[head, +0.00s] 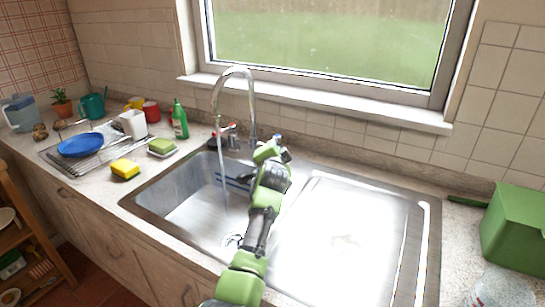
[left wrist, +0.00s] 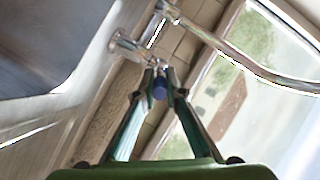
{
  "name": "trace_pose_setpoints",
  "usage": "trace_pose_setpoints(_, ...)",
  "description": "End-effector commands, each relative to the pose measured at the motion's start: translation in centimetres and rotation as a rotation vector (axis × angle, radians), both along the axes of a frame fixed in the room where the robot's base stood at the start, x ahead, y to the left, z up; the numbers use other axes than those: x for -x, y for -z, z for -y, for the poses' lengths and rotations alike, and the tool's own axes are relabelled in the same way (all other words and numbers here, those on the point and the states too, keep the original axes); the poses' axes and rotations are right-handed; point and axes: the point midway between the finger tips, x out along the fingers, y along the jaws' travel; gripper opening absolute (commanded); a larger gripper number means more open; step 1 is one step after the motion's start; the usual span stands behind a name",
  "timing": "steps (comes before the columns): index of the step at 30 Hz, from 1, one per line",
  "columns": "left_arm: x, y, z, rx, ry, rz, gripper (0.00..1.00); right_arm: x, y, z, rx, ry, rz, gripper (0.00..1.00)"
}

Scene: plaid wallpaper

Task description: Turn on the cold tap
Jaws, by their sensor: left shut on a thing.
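The chrome faucet (head: 251,105) stands behind the sink, with its arched spout over the left basin. A thin pale stream of water (head: 222,165) falls from the spout into the basin. The cold tap, with a blue cap (head: 277,137), is at the faucet's right side, partly hidden by my left gripper (head: 270,151). In the left wrist view, the blue cap (left wrist: 159,90) sits between the fingertips of my left gripper (left wrist: 160,78), which is shut on the tap. A red-marked tap (head: 232,127) is on the faucet's left side. My right gripper is not in view.
A green bottle (head: 180,120), a yellow sponge (head: 125,169) and a dish rack with a blue plate (head: 80,145) are on the left counter. A green box (head: 515,230) stands at the right. The drainboard (head: 345,240) is clear. A window sill (head: 320,100) runs behind the faucet.

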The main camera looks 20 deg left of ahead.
Motion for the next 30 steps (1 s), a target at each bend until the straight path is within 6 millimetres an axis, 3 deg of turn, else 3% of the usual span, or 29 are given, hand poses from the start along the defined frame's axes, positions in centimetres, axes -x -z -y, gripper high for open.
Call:
trace_pose_setpoints(11, -0.2, 0.0, 0.5, 0.003, 0.002, -0.001, 0.00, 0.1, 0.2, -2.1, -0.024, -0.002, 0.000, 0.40)
trace_pose_setpoints(12, -0.1, 0.0, 0.5, 0.003, 0.002, -0.001, 0.21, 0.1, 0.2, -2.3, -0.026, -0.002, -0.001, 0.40)
trace_pose_setpoints(13, -0.1, 0.0, 0.5, 0.003, 0.001, 0.000, 0.28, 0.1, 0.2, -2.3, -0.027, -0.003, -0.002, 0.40)
trace_pose_setpoints(24, -0.2, -0.3, 0.4, 0.001, 0.001, 0.001, 0.28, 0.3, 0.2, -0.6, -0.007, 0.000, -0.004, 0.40)
trace_pose_setpoints(30, -0.2, -3.1, 0.4, 0.000, 0.001, 0.006, 0.28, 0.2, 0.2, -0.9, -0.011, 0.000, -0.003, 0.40)
